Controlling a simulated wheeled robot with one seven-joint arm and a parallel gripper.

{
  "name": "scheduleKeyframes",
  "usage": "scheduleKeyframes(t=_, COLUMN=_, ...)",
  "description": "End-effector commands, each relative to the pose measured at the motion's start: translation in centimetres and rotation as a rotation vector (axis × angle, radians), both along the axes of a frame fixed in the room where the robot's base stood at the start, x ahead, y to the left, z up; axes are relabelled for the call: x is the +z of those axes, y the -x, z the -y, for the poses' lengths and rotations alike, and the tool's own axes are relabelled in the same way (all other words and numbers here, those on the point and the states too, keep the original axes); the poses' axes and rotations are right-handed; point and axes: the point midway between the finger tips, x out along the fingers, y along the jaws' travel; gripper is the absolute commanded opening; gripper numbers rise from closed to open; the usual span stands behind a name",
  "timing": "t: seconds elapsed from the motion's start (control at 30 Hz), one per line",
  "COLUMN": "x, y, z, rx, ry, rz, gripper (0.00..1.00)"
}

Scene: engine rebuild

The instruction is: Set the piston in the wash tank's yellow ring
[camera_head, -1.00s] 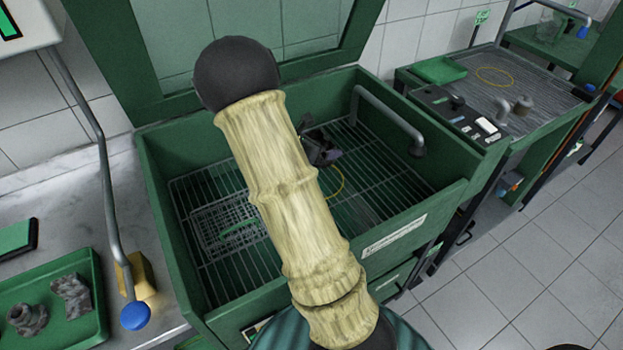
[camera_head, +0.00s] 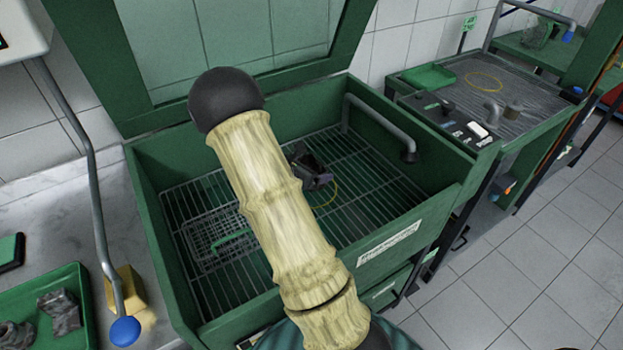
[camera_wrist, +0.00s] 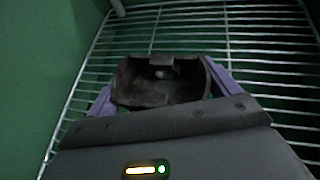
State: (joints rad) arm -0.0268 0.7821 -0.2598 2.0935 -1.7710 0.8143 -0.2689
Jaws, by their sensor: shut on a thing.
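The piston (camera_wrist: 160,82) is a dark, grimy cup-like part. It sits between the purple fingers of my gripper (camera_wrist: 158,98) in the wrist view, which is shut on it above the wire rack. In the head view, my gripper (camera_head: 318,180) is inside the green wash tank (camera_head: 428,212), partly hidden behind my arm. The yellow ring (camera_head: 334,192) lies on the tank's rack, just right of the gripper and partly covered. The ring does not show in the wrist view. I cannot tell the gap between the piston and the rack.
A wire basket (camera_head: 203,236) with a green handle is at the tank's left. A grey pipe (camera_head: 378,122) curves over its right wall. A green tray (camera_head: 62,284) with grimy parts stands at left. Another bench (camera_head: 522,90) with a yellow ring is at the back right.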

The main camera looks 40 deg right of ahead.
Motion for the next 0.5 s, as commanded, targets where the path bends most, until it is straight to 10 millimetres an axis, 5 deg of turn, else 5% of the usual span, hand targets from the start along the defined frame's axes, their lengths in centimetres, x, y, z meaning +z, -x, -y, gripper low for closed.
scheduleKeyframes(t=0.17, x=-0.1, y=0.0, z=0.0, rx=0.000, ry=0.002, rz=0.000, gripper=0.51)
scheduleKeyframes(t=0.5, x=-3.6, y=0.0, z=0.0, rx=0.000, ry=0.002, rz=0.002, gripper=0.51)
